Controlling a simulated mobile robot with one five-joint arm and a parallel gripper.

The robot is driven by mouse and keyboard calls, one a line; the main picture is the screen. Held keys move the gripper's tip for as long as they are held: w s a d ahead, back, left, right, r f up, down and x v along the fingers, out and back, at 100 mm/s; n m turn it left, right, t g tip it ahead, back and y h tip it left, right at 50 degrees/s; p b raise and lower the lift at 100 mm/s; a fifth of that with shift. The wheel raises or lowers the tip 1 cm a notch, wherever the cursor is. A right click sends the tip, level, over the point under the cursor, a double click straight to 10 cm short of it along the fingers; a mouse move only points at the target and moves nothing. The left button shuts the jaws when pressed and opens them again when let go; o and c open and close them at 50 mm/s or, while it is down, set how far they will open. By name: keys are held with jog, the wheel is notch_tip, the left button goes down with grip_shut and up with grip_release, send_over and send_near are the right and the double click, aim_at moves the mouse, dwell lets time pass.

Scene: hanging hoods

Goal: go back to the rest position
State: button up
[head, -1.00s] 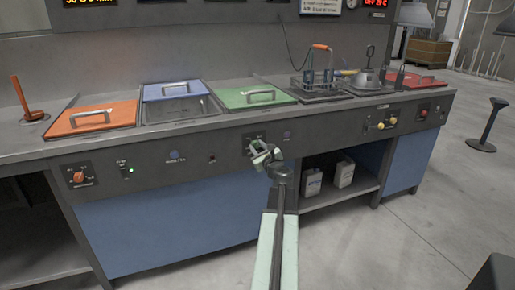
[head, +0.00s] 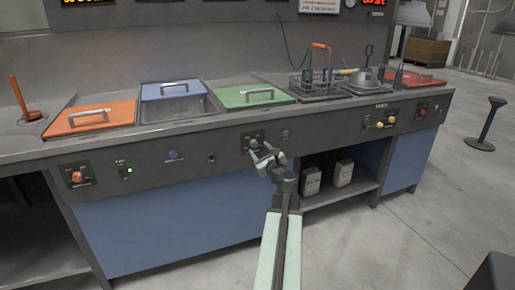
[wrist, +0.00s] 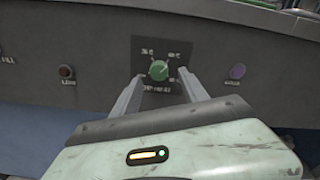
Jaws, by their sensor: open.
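My gripper (head: 267,157) is open and empty in front of the counter's front panel in the head view. In the wrist view its two fingers (wrist: 160,95) stand apart, one on each side below a green knob (wrist: 159,70) on a dark dial plate. The knob also shows in the head view (head: 254,142), just above and left of the fingertips. I cannot tell whether the fingers touch the panel.
The counter holds an orange lid (head: 92,118), a blue lid (head: 172,90), a green lid (head: 252,97) and a wire basket (head: 318,90). A red indicator (wrist: 67,71) and a purple button (wrist: 237,71) flank the dial. Two canisters (head: 311,181) stand on the lower shelf.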

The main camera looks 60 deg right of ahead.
jog(key=v, duration=0.4)
jog(key=w+a+f+n+g+y, duration=0.1)
jog(key=w+a+f+n+y, duration=0.3)
jog(key=w+a+n, duration=0.5)
jog(key=w+a+f+n+y, duration=0.35)
jog(key=w+a, duration=0.25)
jog(key=a, duration=0.6)
jog(key=w+a+f+n+g+y, duration=0.1)
jog(key=w+a+f+n+y, duration=0.4)
jog(key=w+a, duration=0.45)
jog(key=a+f+n+g+y, duration=0.2)
jog(key=a+f+n+g, duration=0.2)
jog(key=a+n, duration=0.75)
jog(key=s+a+f+n+g+h, duration=0.1)
jog(key=s+a+f+n+g, duration=0.15)
jog(key=a, duration=0.55)
jog(key=s+a+f+n+g+h, duration=0.1)
jog(key=s+a+f+n+g, duration=0.2)
jog(key=a, duration=0.4)
jog(key=s+a+f+n+g+h, duration=0.25)
jog(key=s+a+n, duration=0.25)
jog(key=a, duration=0.3)
notch_tip(320, 180, up, 38)
jog(key=p, duration=3.7)
jog(key=shift+w+y, duration=0.15)
jog(key=shift+y, duration=0.25)
